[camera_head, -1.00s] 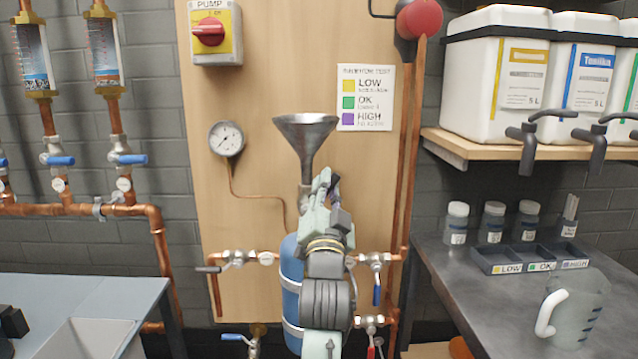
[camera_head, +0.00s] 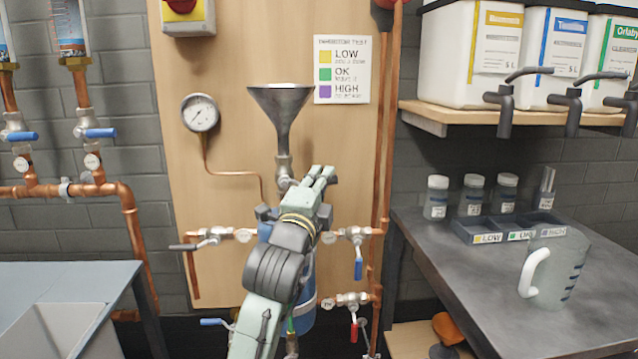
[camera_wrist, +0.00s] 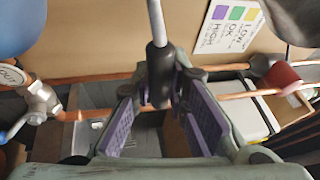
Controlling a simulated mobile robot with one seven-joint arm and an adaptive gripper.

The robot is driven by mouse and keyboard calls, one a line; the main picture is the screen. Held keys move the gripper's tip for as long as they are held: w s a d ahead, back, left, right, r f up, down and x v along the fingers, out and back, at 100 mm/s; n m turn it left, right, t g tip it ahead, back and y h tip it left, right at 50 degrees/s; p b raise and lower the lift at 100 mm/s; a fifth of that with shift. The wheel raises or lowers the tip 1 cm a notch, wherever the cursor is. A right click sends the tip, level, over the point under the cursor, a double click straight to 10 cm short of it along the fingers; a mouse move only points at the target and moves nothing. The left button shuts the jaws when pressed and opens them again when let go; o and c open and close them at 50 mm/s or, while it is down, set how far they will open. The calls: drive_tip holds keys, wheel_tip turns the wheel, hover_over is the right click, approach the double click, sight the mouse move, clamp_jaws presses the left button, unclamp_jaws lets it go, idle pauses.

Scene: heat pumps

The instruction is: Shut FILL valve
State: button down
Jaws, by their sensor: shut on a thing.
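A steel funnel (camera_head: 281,105) stands on the wooden board, with a metal valve fitting (camera_head: 284,178) under its neck. My gripper (camera_head: 322,175) is just right of this fitting and covers part of the pipework. In the wrist view, my gripper (camera_wrist: 160,85) has its purple pads around the black grip of a lever (camera_wrist: 160,68) on a thin steel rod, and is shut on it. The lever seems to belong to the valve under the funnel. I see no FILL label. A blue tank (camera_head: 307,300) stands behind my arm.
Other valves are close by: a dark-handled one (camera_head: 213,238) on the left, a blue-handled one (camera_head: 357,243) and a red-handled one (camera_head: 353,305) on the right. A gauge (camera_head: 200,113) is left of the funnel. A jug (camera_head: 560,270) stands on the right bench.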

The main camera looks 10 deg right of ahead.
drive_tip(key=shift+f+m+g+b, duration=0.3)
drive_tip(key=shift+f+m, duration=0.15)
drive_tip(key=shift+m, duration=0.25)
drive_tip(key=c, duration=1.6)
unclamp_jaws()
drive_tip(key=shift+o, duration=0.2)
drive_tip(key=v, duration=1.2)
